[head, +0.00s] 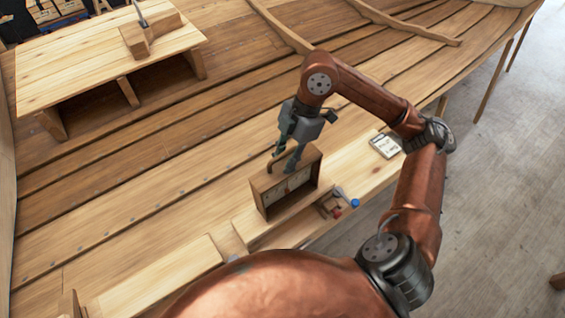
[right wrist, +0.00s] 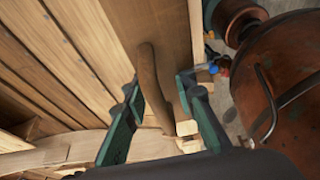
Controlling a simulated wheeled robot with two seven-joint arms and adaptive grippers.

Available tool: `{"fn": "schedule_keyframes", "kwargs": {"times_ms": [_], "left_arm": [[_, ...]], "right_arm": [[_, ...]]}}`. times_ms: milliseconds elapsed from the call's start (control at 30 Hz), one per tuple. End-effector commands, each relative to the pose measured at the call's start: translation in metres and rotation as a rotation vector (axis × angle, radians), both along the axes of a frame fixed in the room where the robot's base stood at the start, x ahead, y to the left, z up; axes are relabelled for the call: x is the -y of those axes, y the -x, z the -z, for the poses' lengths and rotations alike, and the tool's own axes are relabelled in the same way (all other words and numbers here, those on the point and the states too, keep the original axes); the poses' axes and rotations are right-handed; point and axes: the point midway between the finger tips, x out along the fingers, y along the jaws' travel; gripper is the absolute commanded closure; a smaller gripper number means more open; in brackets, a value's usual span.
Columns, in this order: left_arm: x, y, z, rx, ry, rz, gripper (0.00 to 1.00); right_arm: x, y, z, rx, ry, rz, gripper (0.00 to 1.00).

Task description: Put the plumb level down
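The thing at my right gripper (head: 287,160) is a brown, box-like wooden piece (head: 265,204) with a pale recessed face and a curved handle on top. I take it to be the plumb level. It stands upright at the plank near the front edge; whether it fully rests there I cannot tell. In the right wrist view its curved handle (right wrist: 152,85) lies between the two green fingers, close to the left one, with a gap towards the right one. The right gripper looks open around the handle. My left gripper is not in view.
A small open tray (head: 333,204) with red and blue-ended items sits just right of the box. A white card-like item (head: 385,146) lies farther right. A raised bench (head: 85,65) with a wooden block (head: 150,40) stands at the back left. The planking between is clear.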

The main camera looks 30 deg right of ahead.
Motion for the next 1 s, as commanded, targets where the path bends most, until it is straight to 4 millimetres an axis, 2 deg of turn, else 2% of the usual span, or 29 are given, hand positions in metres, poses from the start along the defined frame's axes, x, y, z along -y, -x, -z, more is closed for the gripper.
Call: {"fn": "schedule_keyframes", "kwargs": {"times_ms": [233,700,833,1000], "left_arm": [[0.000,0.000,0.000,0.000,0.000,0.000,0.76],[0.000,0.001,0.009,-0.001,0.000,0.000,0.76],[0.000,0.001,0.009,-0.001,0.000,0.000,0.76],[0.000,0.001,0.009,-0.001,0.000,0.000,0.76]], "right_arm": [[0.003,-0.001,-0.011,0.003,0.002,0.001,0.75],[0.035,-0.003,-0.097,0.002,0.000,0.002,0.75],[0.040,-0.004,-0.110,0.001,0.000,0.001,0.75],[0.042,-0.003,-0.116,0.000,0.000,0.001,0.75]]}}
